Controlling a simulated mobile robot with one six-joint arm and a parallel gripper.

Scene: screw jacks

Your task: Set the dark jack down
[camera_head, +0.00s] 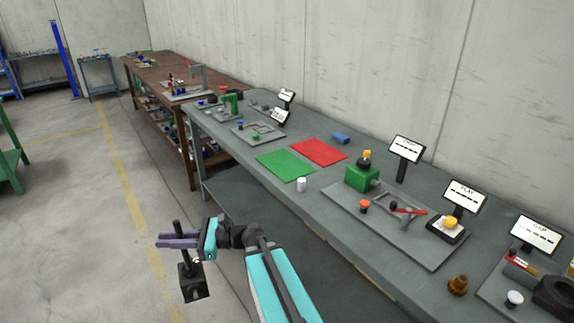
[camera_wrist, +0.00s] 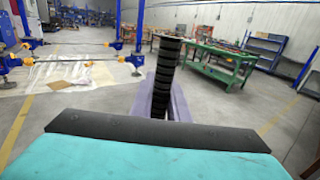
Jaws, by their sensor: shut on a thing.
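The dark jack (camera_head: 194,281) has a black block base and a thin upright screw. My gripper (camera_head: 176,240) is shut on its screw, and the jack hangs upright over the open floor, left of the grey bench. In the wrist view, the ribbed dark screw of the jack (camera_wrist: 165,75) stands between the purple fingers of my gripper (camera_wrist: 163,103). The jack's base is hidden in that view.
The grey bench (camera_head: 235,165) runs along the wall, with a green mat (camera_head: 285,165), a red mat (camera_head: 319,152) and a white cylinder (camera_head: 301,184) near its front edge. A grey plate with a green block (camera_head: 361,179) stands to the right. A brown bench (camera_head: 150,72) lies beyond.

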